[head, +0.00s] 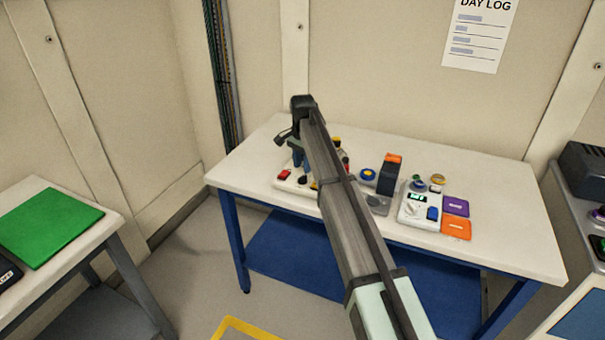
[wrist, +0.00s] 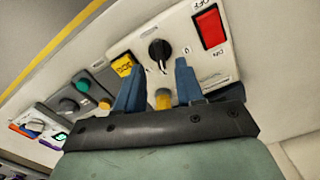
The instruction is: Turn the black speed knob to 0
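The black speed knob (wrist: 159,50) sits on a white panel (wrist: 187,22) in the wrist view. A 0 is printed to its right in the picture, and a pale mark shows at its lower edge; I cannot tell its exact setting. In the head view the knob (head: 302,181) is small, beside my gripper. My gripper (wrist: 155,62) has its two blue fingers apart, with nothing held between them. The fingertips point toward the knob, one on each side of it in the picture; contact is not visible. In the head view my gripper (head: 298,158) is over the panel's left part.
A red switch (wrist: 210,27) marked OFF and ON is close to the knob. Other devices, including a black block with an orange top (head: 389,175), stand rightward on the white table (head: 500,205). The table's right end is clear.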

